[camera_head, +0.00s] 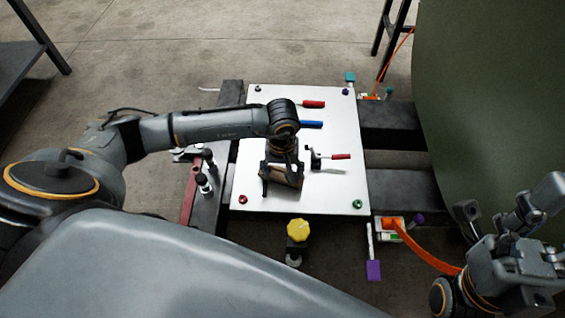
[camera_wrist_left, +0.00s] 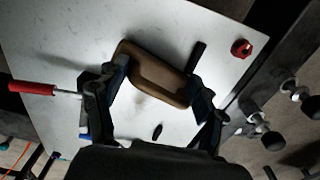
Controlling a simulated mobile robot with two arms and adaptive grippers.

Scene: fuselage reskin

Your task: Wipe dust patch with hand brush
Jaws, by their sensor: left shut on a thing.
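My left gripper (camera_head: 282,182) is over the white panel (camera_head: 300,198), right of its left edge. It is shut on a brown hand brush (camera_wrist_left: 155,75), which lies across between the two fingers in the left wrist view. In the head view the brush (camera_head: 287,172) is mostly covered by the gripper. The brush is low over the panel; I cannot tell whether its bristles touch it. A distinct dust patch cannot be made out; only faint darker marks and shadows show near the brush. My right gripper (camera_head: 508,238) is at the lower right, away from the panel; its jaw opening is unclear.
A red-handled clamp (camera_head: 333,157) is close to the right of my left gripper. A blue handle (camera_head: 311,124) and another red handle (camera_head: 313,104) are farther back. Coloured knobs mark the panel's corners. A yellow knob (camera_head: 298,229) stands in front. A large green curved skin (camera_head: 490,110) rises at right.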

